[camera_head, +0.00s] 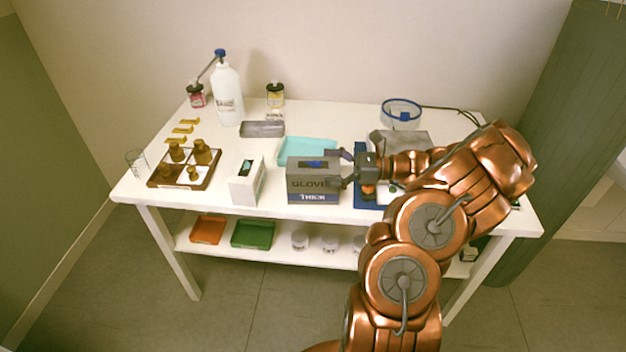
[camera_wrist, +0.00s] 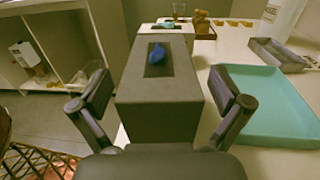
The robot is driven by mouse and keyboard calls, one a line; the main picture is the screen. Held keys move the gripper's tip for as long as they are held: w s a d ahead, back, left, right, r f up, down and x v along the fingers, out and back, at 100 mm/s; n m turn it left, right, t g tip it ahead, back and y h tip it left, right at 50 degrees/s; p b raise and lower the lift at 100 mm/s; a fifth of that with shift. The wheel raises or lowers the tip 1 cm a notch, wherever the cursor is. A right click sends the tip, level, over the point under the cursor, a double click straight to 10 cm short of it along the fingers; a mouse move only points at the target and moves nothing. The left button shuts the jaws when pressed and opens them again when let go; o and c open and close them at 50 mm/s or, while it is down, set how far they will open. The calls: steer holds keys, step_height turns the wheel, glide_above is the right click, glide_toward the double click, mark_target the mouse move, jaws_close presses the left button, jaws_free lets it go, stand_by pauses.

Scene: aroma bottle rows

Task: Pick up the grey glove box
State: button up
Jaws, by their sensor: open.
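The grey glove box (camera_head: 313,189) stands near the front edge of the white table, marked "GLOVE" and "THICK", with blue material in its top slot. My gripper (camera_head: 343,168) is at its right end in the head view, open. In the wrist view the grey glove box (camera_wrist: 158,85) lies straight ahead, with the open fingers of my gripper (camera_wrist: 165,93) spread to its left and right. Whether the fingers touch its sides I cannot tell.
A turquoise tray (camera_head: 307,147) is just behind the box, and a white glove box (camera_head: 247,181) stands to its left. A wooden rack with brown bottles (camera_head: 184,183) is further left. The white table's (camera_head: 220,205) front edge is close.

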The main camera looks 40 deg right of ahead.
steer(key=shift+x, duration=0.85)
steer(key=c, duration=1.4)
steer(key=shift+r, duration=0.1)
